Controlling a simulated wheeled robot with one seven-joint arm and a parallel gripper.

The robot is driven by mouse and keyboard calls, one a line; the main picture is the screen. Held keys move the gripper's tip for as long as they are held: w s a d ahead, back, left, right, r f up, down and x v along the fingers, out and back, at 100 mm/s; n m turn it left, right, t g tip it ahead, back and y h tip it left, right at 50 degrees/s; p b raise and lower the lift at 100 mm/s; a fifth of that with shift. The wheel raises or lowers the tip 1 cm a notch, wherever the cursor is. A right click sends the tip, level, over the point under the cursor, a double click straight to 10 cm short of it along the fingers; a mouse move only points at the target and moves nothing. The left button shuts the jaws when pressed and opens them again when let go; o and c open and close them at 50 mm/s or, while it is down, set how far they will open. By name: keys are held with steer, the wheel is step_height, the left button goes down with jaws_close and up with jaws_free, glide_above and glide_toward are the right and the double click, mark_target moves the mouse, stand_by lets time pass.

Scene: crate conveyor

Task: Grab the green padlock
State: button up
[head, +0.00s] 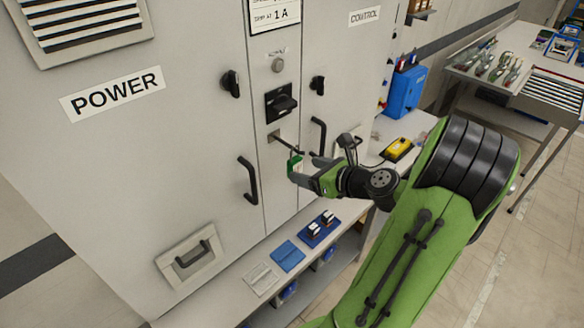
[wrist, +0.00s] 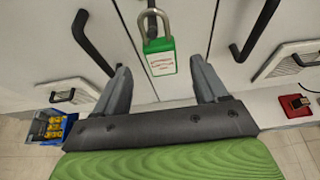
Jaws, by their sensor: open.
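The green padlock (wrist: 160,65) hangs by its metal shackle on the cabinet front, with a pale label on its body. It also shows in the head view (head: 295,165), small and close to my fingers. My gripper (wrist: 165,75) is open, with one grey finger on each side of the padlock's lower end in the wrist view. Gaps show between the padlock and both fingers there, so they look apart. In the head view my gripper (head: 301,168) reaches the padlock from the right. Whether the padlock is fully between the fingertips in depth is hard to tell.
The grey cabinet (head: 200,120) has black handles beside the padlock, one on the left (head: 248,180) and one on the right (head: 318,135). A shelf below holds a blue pad (head: 288,256) and small items. A yellow device (head: 398,149) lies right of my gripper.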

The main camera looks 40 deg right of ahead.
mark_target(298, 167)
steer(key=x, duration=0.6)
steer(key=shift+w+d, duration=0.1)
steer(key=shift+w, duration=0.1)
steer(key=shift+s, duration=0.2)
steer(key=shift+c, duration=0.4)
steer(key=c, duration=1)
